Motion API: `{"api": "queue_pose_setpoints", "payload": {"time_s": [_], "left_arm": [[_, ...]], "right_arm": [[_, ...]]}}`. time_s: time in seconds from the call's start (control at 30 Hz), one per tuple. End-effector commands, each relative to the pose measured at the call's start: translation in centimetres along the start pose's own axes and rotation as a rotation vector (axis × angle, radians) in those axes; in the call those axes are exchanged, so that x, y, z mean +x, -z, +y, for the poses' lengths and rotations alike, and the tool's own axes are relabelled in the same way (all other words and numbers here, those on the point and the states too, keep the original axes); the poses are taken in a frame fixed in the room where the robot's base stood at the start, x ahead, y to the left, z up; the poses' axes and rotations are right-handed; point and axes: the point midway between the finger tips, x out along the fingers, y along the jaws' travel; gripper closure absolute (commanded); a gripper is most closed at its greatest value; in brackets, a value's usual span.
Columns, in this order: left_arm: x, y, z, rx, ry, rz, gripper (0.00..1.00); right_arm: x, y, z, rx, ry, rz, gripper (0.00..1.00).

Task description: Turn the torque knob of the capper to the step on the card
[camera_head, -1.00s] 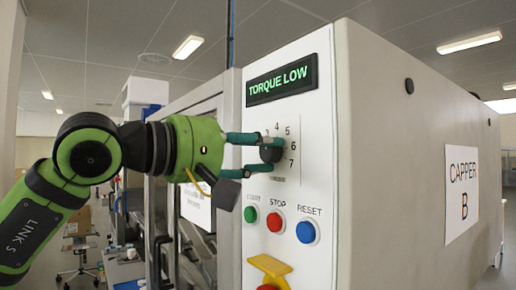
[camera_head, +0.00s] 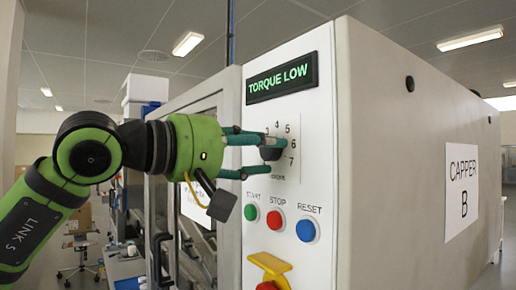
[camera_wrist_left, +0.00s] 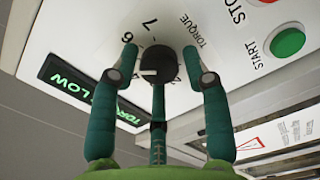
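The dark round torque knob (camera_head: 270,153) is on the white front panel of the capper (camera_head: 310,160), beside a dial of printed numbers. My left gripper (camera_head: 268,155) has its green fingers around the knob. In the left wrist view the knob (camera_wrist_left: 160,66) sits between the two outer fingertips, close against them, with a middle finger below. A white mark on the knob points left in that view, towards a finger that hides part of the dial. The display (camera_head: 282,77) reads TORQUE LOW. No step card can be seen. My right gripper is not in view.
Below the knob are green START (camera_head: 251,213), red STOP (camera_head: 276,222) and blue RESET (camera_head: 306,230) buttons. A yellow guard (camera_head: 270,264) sticks out under them. A "CAPPER B" sign (camera_head: 461,192) is on the side wall. A glazed machine stands to the left.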

Motion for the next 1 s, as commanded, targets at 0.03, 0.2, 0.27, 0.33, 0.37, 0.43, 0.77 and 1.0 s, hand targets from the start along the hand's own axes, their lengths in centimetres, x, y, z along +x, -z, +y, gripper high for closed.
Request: {"api": "queue_pose_setpoints", "payload": {"time_s": [0.03,0.2,0.27,0.33,0.37,0.43,0.77,1.0], "left_arm": [[0.0,0.0,0.0,-0.001,0.0,0.0,0.4],[0.0,0.0,0.1,0.0,-0.001,0.0,0.4],[0.0,0.0,0.1,0.0,-0.002,0.0,0.4],[-0.1,0.0,0.1,0.0,-0.003,0.001,0.4],[-0.3,0.1,0.1,0.0,-0.003,0.001,0.4],[-0.9,0.1,0.1,-0.001,-0.004,0.002,0.4],[-7.4,0.2,0.0,-0.001,-0.002,0.005,0.4],[-11.1,0.1,0.0,-0.002,-0.001,0.002,0.4]], "right_arm": [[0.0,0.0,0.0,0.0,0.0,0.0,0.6],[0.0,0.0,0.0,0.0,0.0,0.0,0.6],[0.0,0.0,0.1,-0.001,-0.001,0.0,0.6],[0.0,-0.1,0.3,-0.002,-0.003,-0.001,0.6],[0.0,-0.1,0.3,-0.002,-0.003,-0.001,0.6],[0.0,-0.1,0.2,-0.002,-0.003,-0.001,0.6],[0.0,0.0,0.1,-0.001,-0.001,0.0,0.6],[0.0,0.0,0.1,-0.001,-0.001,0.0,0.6]]}}
